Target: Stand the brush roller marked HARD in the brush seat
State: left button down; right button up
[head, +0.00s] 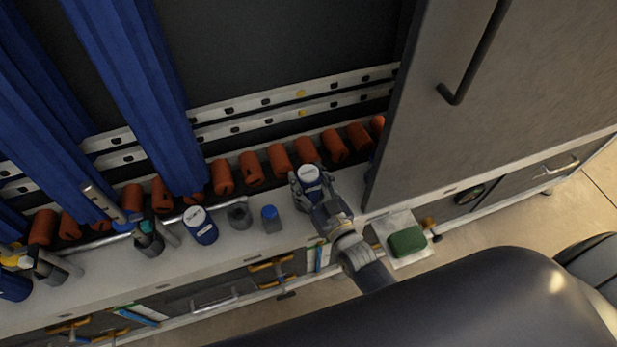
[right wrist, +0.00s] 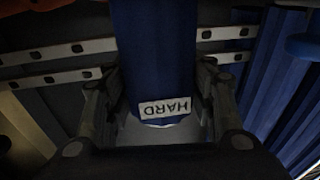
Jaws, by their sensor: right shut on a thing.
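The brush roller marked HARD (right wrist: 166,70) is a blue cylinder with a white label, and the label reads upside down in the right wrist view. My right gripper (right wrist: 158,110) has its dark fingers on both sides of this roller and is shut on it. In the head view my right gripper (head: 312,190) holds the roller (head: 309,173) upright at the counter's right part, with its pale top showing. Its lower end is hidden, so I cannot tell whether it touches the counter. A short grey cup-like piece (head: 239,216), possibly the brush seat, stands to its left. My left gripper is not in view.
Another blue roller with a pale labelled top (head: 201,226) and a small blue-capped item (head: 271,218) stand on the white counter (head: 225,259). Orange rollers (head: 251,168) line the back. A grey cabinet door (head: 470,110) rises close on the right.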

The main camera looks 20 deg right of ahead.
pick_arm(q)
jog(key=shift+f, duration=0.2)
pick_arm(e)
jog(key=shift+d+f, duration=0.1)
jog(key=shift+f, duration=0.25)
